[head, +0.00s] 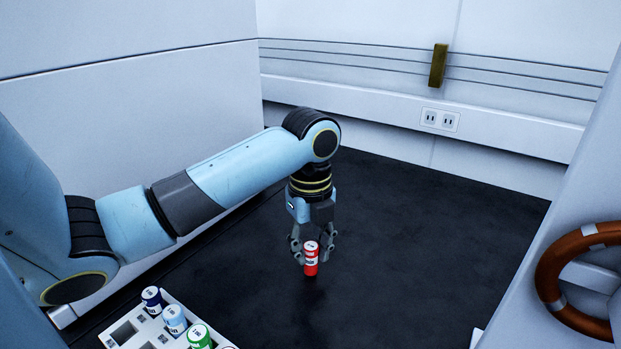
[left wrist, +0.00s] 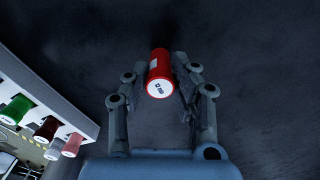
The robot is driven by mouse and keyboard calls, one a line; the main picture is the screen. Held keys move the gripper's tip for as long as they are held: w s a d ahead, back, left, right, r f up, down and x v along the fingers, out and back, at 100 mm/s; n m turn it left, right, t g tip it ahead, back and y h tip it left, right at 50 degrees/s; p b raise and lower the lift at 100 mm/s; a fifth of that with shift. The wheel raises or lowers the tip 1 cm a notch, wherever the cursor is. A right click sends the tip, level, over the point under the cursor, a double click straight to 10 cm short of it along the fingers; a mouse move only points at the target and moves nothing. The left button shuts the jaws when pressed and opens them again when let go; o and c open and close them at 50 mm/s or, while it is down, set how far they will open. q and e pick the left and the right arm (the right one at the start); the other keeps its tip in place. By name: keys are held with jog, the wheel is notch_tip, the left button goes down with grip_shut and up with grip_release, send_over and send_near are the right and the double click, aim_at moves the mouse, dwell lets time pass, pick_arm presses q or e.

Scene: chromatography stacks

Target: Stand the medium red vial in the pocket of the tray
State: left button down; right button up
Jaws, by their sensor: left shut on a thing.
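The red vial (head: 311,262) is upright, with a white cap marked with small print. My left gripper (head: 312,252) points down and is shut on it. In the left wrist view the red vial (left wrist: 160,75) sits between the two fingers of my left gripper (left wrist: 160,88). Whether its base touches the dark surface I cannot tell. The white tray (head: 125,335) is at the bottom left of the head view, cut off by the frame edge, with square pockets. An empty-looking pocket shows at its left. My right gripper is not in view.
Dark blue (head: 152,299), light blue (head: 174,319) and green (head: 199,337) vials stand in the tray. The left wrist view also shows a dark red vial (left wrist: 46,129) and a pink one (left wrist: 72,145). The dark surface (head: 400,240) right of the gripper is clear. Pale walls enclose it.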

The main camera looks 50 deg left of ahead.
pick_arm(q)
notch_tip(320, 180, up, 3)
jog(key=shift+f, duration=0.2)
jog(key=w+d+r+p, duration=0.3)
jog(key=d+r+p, duration=0.45)
jog(key=d, duration=0.35)
notch_tip(320, 180, down, 6)
jog(key=b, duration=0.6)
jog(key=shift+s+d, duration=0.2)
jog(key=shift+f, duration=0.1)
